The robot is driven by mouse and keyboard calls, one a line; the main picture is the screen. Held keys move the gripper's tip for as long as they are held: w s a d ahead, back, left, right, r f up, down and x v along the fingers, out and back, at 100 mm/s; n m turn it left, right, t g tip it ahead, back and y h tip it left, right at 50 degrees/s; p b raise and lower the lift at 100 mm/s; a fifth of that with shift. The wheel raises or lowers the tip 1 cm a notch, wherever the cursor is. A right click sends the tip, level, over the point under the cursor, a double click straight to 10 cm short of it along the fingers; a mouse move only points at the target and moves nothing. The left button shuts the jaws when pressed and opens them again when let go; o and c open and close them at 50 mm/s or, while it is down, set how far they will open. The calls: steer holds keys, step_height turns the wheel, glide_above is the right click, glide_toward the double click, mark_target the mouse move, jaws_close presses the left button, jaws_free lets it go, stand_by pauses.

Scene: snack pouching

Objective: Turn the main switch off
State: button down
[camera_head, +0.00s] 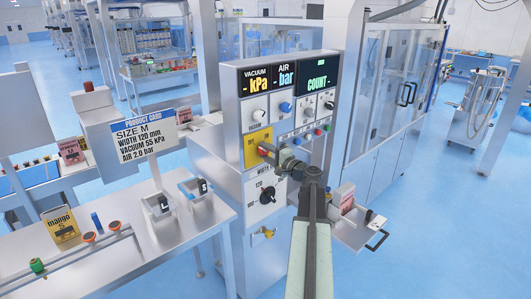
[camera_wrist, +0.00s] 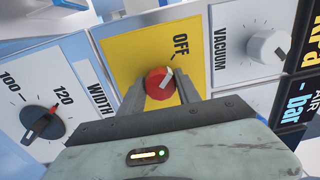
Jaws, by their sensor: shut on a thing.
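The main switch is a red round knob (camera_wrist: 157,84) on a yellow plate (camera_wrist: 130,58) marked OFF. In the wrist view my gripper (camera_wrist: 160,92) has one finger on each side of the knob and is shut on it. A pale mark on the knob points up and right, roughly toward the word OFF. In the head view my gripper (camera_head: 267,152) reaches the yellow plate (camera_head: 256,138) on the machine's front and partly hides the knob.
The machine front (camera_head: 232,112) also has a vacuum dial (camera_wrist: 266,46), a width dial (camera_wrist: 42,124) and small coloured buttons. Its displays (camera_head: 286,77) show dashes beside kPa and bar. A table with bins and a product card (camera_head: 146,135) stands left. An open drawer (camera_head: 362,233) juts out right.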

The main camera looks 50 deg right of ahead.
stand_by(0.4)
steer(key=c, duration=0.9)
jaws_free()
steer(key=shift+o, duration=0.2)
steer(key=shift+s, duration=0.1)
steer(key=s, duration=0.7)
steer(key=shift+s+a, duration=0.3)
steer(key=shift+s, duration=0.05)
steer(key=shift+w+f, duration=0.1)
